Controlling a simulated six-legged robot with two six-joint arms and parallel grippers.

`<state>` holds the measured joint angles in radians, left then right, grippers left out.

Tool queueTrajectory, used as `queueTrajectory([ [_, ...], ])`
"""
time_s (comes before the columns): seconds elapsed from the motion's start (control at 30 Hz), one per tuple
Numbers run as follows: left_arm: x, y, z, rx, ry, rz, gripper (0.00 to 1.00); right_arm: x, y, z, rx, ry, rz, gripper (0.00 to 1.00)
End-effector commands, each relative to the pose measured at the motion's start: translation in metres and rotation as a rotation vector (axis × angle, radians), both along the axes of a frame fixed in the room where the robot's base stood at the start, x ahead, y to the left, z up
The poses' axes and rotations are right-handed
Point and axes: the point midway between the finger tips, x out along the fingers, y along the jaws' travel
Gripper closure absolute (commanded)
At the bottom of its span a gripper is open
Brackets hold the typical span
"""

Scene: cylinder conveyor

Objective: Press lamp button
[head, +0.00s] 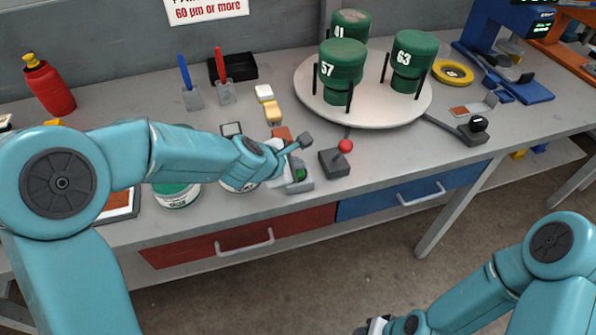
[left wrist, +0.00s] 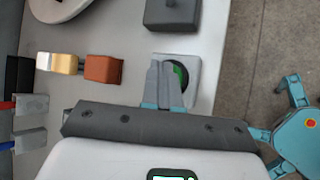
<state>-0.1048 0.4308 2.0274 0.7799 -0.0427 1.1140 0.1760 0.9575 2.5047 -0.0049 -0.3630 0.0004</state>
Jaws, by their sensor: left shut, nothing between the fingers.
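The lamp button is a green button (head: 300,174) on a small light-grey box (head: 303,186) near the bench's front edge in the head view. In the left wrist view the green button (left wrist: 181,74) sits in a dark ring and is partly hidden behind my fingers. My left gripper (head: 296,166) is shut and empty, with its fingertips over the button. Its two fingers (left wrist: 166,68) lie side by side in the left wrist view. Whether they touch the button I cannot tell. My right gripper (head: 376,325) shows only partly at the bottom edge, away from the bench.
A dark box with a red-knobbed lever (head: 345,146) stands just right of the button box. A round turntable (head: 375,112) with green cylinders is behind it. Brown and yellow blocks (head: 273,112) lie behind the gripper. A white-and-green tin (head: 177,196) stands left.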

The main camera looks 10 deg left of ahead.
Motion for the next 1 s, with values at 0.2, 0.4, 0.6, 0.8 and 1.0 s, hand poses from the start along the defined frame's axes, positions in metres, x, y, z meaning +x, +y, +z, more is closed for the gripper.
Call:
queueTrajectory([
  [0.2, 0.0, 0.0, 0.016, 0.0, 0.001, -0.001, 1.0, 0.0, 0.0, 0.016, 0.0, 0.0, 0.0, 0.57],
  [0.4, 0.0, 0.0, 0.016, 0.0, 0.0, 0.0, 1.0, 0.0, 0.0, 0.016, 0.0, 0.0, 0.0, 0.57],
  [0.6, 0.0, 0.0, 0.019, 0.0, 0.0, 0.0, 1.0, 0.0, 0.0, 0.019, 0.0, 0.0, 0.0, 0.57],
  [0.8, 0.0, 0.0, 0.04, 0.0, 0.0, 0.0, 1.0, 0.0, 0.0, 0.04, 0.0, 0.0, 0.0, 0.57],
  [1.0, 0.0, 0.0, 0.062, 0.0, 0.0, 0.0, 1.0, 0.0, 0.0, 0.062, 0.0, 0.0, 0.0, 0.57],
])
